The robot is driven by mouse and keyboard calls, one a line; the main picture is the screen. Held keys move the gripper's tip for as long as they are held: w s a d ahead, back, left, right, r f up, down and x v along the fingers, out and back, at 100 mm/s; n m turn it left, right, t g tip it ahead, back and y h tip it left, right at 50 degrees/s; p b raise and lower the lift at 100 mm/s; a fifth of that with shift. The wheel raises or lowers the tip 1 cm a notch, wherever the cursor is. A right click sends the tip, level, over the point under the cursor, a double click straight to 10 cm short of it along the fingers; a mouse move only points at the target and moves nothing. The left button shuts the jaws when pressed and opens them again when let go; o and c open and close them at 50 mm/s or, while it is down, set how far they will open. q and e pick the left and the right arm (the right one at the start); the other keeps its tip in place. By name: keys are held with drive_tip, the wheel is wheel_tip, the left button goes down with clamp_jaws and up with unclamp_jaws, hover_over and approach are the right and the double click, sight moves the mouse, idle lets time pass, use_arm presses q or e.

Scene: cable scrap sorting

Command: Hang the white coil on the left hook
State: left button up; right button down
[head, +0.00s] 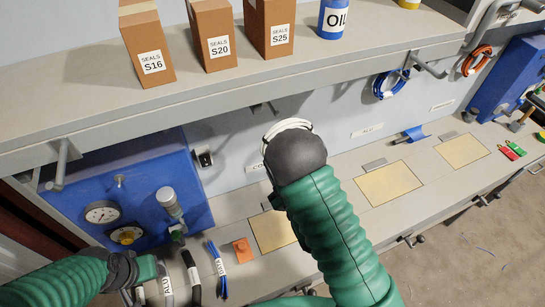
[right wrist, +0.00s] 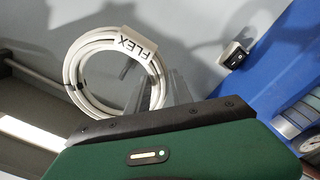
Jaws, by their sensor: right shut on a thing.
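The white coil (head: 285,128), with a FLEX tag, shows only as an arc beyond my dark right wrist in the head view. In the right wrist view the coil (right wrist: 72,75) is a full ring, with its tagged side at my right gripper's fingers (right wrist: 168,92). My right gripper is shut on it; the head view hides the fingers.
A blue coil (head: 391,84) and an orange coil (head: 477,61) hang further right. Boxes (head: 210,35) and an oil can (head: 333,18) stand on the shelf. A blue gauge panel (head: 150,180) is at left. Cable pieces (head: 216,268) and an orange block (head: 242,251) lie on the bench.

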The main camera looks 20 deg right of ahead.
drive_tip(key=shift+w+d, duration=0.85)
drive_tip(key=shift+w+a, duration=0.55)
drive_tip(key=shift+w, duration=0.15)
drive_tip(key=shift+w+a, duration=0.45)
drive_tip(key=shift+w, duration=0.05)
drive_tip(key=w+f+b, duration=0.1)
drive_tip(key=w, duration=0.3)
drive_tip(key=w+f, duration=0.1)
drive_tip(key=w, duration=0.2)
drive_tip(key=w+b, duration=0.1)
drive_tip(key=w, duration=0.3)
drive_tip(key=shift+w+f+b, duration=0.3)
drive_tip(key=shift+w+f, duration=0.05)
drive_tip(key=shift+f, duration=0.05)
use_arm(q)
drive_tip(key=f, duration=0.1)
drive_tip(key=d+f, duration=0.1)
drive_tip(key=f, duration=0.1)
use_arm(e)
drive_tip(key=shift+w+d+f, duration=0.1)
drive_tip(key=shift+d+f, duration=0.05)
drive_tip(key=shift+f, duration=0.05)
